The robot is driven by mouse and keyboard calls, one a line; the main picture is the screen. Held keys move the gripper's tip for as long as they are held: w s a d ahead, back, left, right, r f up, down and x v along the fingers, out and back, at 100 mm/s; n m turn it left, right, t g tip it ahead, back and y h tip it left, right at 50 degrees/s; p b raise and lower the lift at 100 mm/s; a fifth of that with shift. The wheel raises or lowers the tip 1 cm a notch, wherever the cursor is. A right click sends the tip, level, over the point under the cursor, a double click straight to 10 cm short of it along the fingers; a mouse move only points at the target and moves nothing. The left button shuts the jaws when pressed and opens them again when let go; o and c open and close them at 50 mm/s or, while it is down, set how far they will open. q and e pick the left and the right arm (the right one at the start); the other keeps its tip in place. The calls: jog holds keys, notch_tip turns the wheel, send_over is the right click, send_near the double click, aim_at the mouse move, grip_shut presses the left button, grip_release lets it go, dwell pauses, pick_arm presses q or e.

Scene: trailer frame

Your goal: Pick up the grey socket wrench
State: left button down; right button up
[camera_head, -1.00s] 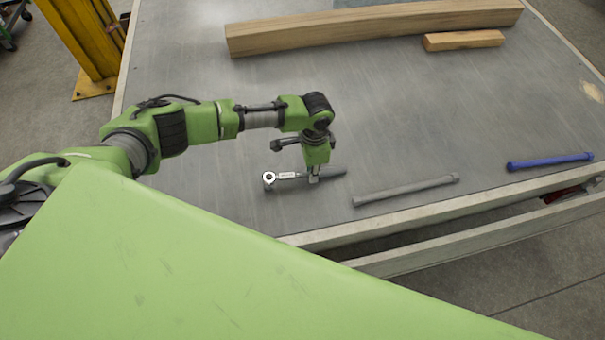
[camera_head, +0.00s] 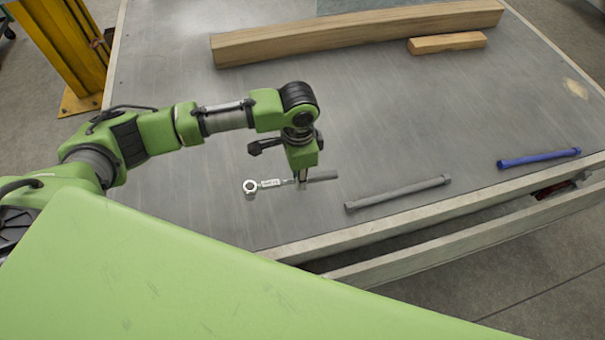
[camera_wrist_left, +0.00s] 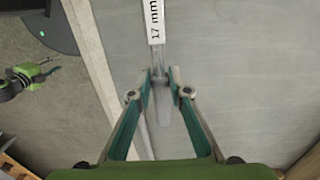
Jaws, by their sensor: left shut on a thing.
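The grey socket wrench (camera_head: 271,184) has a round ratchet head at its left end, a pale label and a dark grey handle. My left gripper (camera_head: 301,184) points down and is shut on its handle, right of the label. The wrench looks held level, slightly above the table. In the left wrist view the fingers (camera_wrist_left: 160,76) close on the wrench (camera_wrist_left: 157,60) just below its "17 mm" label; the ratchet head is out of that picture. My right gripper is not in view.
A grey bar (camera_head: 397,193) and a blue bar (camera_head: 540,158) lie to the right on the grey table (camera_head: 390,110). A long wooden beam (camera_head: 350,33) and a short wood block (camera_head: 447,43) lie at the back. A yellow post (camera_head: 70,50) stands beyond the table's left edge.

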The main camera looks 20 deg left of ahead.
pick_arm(q)
jog(key=s+d+r, duration=0.1)
jog(key=s+r, duration=0.3)
jog(key=s, duration=0.5)
jog(key=shift+s+r+b, duration=0.15)
jog(key=shift+r+b, duration=0.15)
jog(key=shift+b, duration=0.1)
